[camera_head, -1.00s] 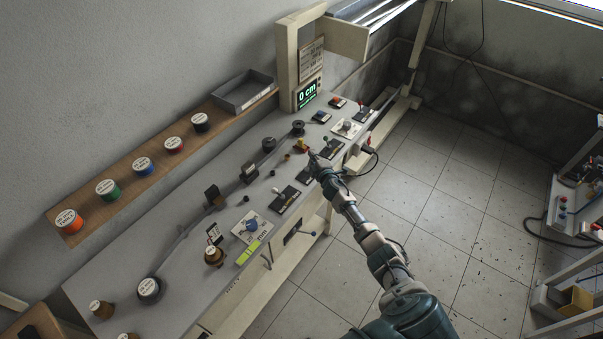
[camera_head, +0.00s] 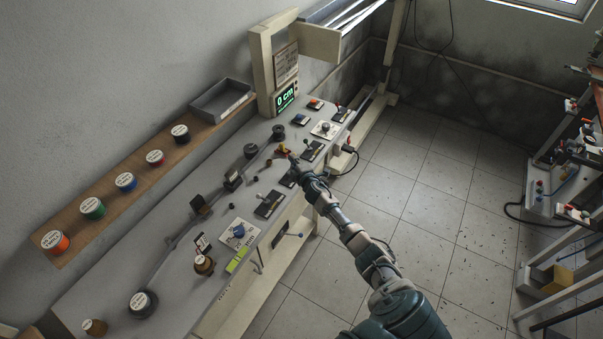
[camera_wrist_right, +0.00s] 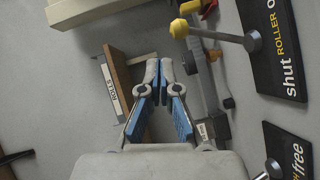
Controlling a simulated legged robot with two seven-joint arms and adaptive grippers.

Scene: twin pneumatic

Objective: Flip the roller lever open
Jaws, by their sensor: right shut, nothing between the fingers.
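The roller lever (camera_wrist_right: 222,36) shows in the right wrist view, a grey rod with a yellow knob (camera_wrist_right: 178,28) at its left end. Its pivot is on a black plate (camera_wrist_right: 283,40) marked "shut" and "ROLLER"; the plate's far end is cut off by the frame. My right gripper (camera_wrist_right: 158,66) is shut and empty, with its fingertips left of and below the yellow knob in that view, apart from it in the picture. In the head view my right gripper (camera_head: 292,158) is over the bench's right part. My left gripper is not in view.
Another black plate (camera_wrist_right: 285,147) marked "free" lies below the roller plate in the wrist view. The grey bench (camera_head: 120,265) carries spools, posts and several control plates. A display (camera_head: 285,98) reads 0 cm. Open tiled floor (camera_head: 440,200) lies to the right.

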